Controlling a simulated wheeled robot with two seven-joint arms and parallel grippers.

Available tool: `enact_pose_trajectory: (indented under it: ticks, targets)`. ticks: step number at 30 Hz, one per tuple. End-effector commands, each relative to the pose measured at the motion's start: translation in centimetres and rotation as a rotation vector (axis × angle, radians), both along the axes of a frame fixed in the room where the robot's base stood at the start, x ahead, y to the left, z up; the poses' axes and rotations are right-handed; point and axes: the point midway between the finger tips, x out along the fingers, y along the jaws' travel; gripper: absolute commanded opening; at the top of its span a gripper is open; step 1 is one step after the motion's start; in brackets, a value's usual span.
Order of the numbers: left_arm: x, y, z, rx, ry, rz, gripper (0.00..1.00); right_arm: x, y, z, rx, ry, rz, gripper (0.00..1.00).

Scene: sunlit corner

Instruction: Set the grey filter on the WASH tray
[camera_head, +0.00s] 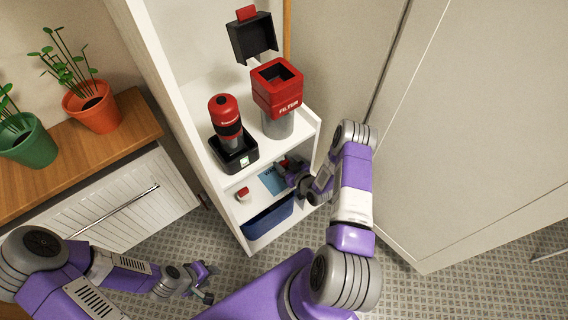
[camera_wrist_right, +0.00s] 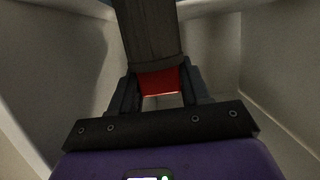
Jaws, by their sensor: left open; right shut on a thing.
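My right gripper (camera_head: 288,168) reaches into the lower shelf space. It is shut on the grey filter, a dark ribbed body (camera_wrist_right: 148,35) with a red end (camera_wrist_right: 160,82) between the fingers in the wrist view. In the head view the filter is mostly hidden by the gripper; a little red shows there. The blue WASH tray (camera_head: 270,181) lies on that shelf, beside and partly behind the gripper; its lettering is partly covered. I cannot tell whether the filter touches the tray. My left gripper (camera_head: 207,283) is open and empty, low over the floor.
On the upper shelf stand a red and black device (camera_head: 228,121) on a black base and a red FILTER housing (camera_head: 277,92) with its black lid (camera_head: 252,38) raised. A small red and white item (camera_head: 243,194) sits on the lower shelf, above a blue bin (camera_head: 268,222). Shelf walls are close.

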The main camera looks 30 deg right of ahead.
Motion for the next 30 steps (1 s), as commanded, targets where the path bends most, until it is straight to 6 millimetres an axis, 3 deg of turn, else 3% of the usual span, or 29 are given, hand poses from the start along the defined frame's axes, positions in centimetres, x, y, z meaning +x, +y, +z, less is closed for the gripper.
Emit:
enact_pose_trajectory:
  ticks: [2,3,7,20,30]
  targets:
    - [0.0,0.0,-0.4,0.000,0.000,0.000,0.43,0.0,0.0,-0.4,0.000,0.000,0.000,0.17]
    - [0.0,0.0,-0.4,0.000,0.000,0.000,0.43,0.0,0.0,-0.3,0.000,0.001,0.000,0.51]
    - [0.0,0.0,-0.3,0.000,0.000,0.000,0.43,0.0,0.0,-0.3,0.000,0.000,0.000,0.71]
    - [0.0,0.0,0.5,0.000,0.000,0.000,0.43,-0.1,0.0,0.5,0.000,0.001,0.000,0.72]
    - [0.0,0.0,1.9,0.000,0.000,0.000,0.43,-7.1,-0.7,2.5,0.002,0.005,-0.004,0.72]
